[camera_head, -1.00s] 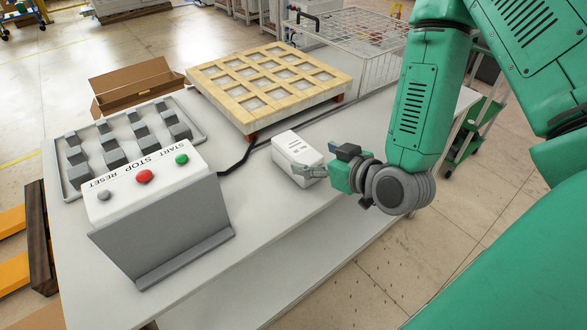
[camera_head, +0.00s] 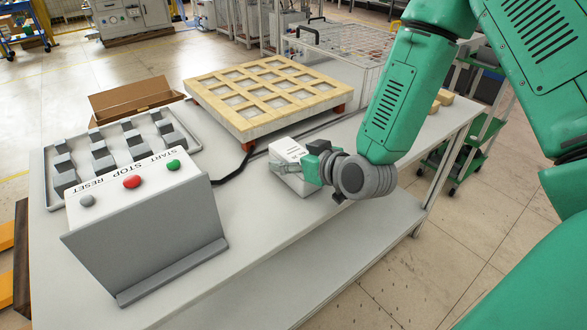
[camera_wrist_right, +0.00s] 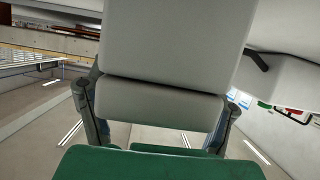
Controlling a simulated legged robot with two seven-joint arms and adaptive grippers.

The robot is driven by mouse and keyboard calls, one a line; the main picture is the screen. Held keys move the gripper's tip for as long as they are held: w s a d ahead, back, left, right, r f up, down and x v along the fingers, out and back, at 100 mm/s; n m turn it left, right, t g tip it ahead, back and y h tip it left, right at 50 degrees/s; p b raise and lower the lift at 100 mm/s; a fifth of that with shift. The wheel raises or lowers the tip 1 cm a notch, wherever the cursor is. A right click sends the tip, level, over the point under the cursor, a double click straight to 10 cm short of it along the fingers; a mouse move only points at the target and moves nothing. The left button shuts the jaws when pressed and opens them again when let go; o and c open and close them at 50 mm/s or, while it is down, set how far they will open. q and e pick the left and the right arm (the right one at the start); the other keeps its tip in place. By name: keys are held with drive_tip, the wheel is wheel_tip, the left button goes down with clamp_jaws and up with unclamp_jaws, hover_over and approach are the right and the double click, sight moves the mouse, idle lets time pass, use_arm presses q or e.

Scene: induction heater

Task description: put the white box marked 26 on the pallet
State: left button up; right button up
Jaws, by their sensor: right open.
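The white box (camera_head: 288,151) stands on the grey table, in front of the wooden pallet; its marking is too small to read. In the right wrist view the white box (camera_wrist_right: 165,50) fills the middle. The pallet (camera_head: 243,125) is a pale wooden grid of square cells. My right gripper (camera_head: 287,168) is open at the box, with its fingers reaching along the box's sides; in the right wrist view the gripper (camera_wrist_right: 160,115) has one finger on each side of it. Contact cannot be told. The left gripper is not in view.
A control box (camera_head: 140,225) with START, STOP and RESET buttons stands at the front left. Behind it are a grey tray (camera_head: 47,185) of blocks and an open cardboard box (camera_head: 135,100). A wire basket (camera_head: 340,50) stands behind the pallet. A black cable runs beside the box.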

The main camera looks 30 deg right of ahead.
drive_tip(key=shift+d+f, duration=0.15)
drive_tip(key=shift+d, duration=0.35)
drive_tip(key=c, duration=0.3)
drive_tip(key=shift+s, duration=0.15)
drive_tip(key=c, duration=1.2)
drive_tip(key=shift+a, duration=0.3)
